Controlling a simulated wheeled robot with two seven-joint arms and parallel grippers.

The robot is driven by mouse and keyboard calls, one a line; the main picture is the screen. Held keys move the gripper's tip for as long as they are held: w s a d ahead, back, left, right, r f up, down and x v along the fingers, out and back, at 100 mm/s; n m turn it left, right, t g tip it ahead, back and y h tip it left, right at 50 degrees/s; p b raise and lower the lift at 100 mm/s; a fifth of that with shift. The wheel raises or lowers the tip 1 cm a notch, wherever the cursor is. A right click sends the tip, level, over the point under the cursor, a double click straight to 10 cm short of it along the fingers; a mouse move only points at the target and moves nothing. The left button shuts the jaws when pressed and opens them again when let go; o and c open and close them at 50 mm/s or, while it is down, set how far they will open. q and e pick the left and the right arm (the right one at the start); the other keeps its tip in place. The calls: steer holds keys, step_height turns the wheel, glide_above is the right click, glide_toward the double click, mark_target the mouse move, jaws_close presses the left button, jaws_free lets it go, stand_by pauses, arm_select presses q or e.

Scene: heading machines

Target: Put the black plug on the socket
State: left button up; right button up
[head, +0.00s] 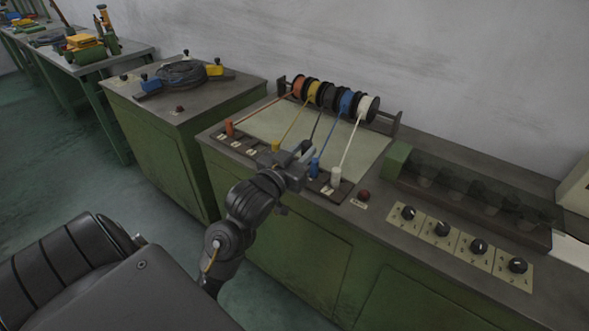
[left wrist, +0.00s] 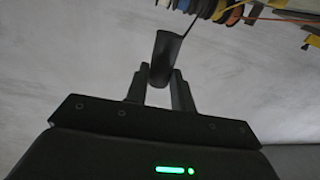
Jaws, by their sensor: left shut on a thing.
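The black plug (left wrist: 165,58) is a dark, slightly flared cylinder between the fingers of my left gripper (left wrist: 158,84) in the left wrist view, with a dark cord leaving its top. In the head view my left gripper (head: 302,154) is over the socket strip (head: 250,151) at the green bench's front edge, between the yellow plug (head: 276,147) and blue plug (head: 315,167). The gripper covers the black plug's socket area, so I cannot tell whether the plug touches it. A black cord (head: 316,127) runs back to its spool. My right gripper is out of view.
An orange plug (head: 230,128) and a white plug (head: 336,176) stand on the strip. Coloured spools (head: 368,106) sit on a rack behind a pale mat (head: 262,122). A red button (head: 364,195) and several black knobs (head: 442,228) are to the right.

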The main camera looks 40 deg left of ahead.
arm_select(q)
steer(key=shift+a+r, duration=0.1)
steer(key=shift+r, duration=0.05)
steer(key=w+a+f, duration=0.2)
steer(key=a+f, duration=0.1)
steer(key=w+a+f, duration=0.2)
steer(key=w+a, duration=0.1)
steer(key=w+a+f+p, duration=0.1)
steer(key=w+a+f, duration=0.2)
steer(key=shift+w+a+f, duration=0.1)
steer(key=shift+a+f, duration=0.25)
steer(key=shift+a, duration=0.05)
steer(key=shift+w+a+f, duration=0.3)
steer(key=shift+a+f, duration=0.1)
steer(key=shift+f, duration=0.25)
step_height(320, 180, down, 2)
steer(key=shift+f, duration=0.55)
steer(key=shift+f, duration=0.1)
steer(key=o, duration=1)
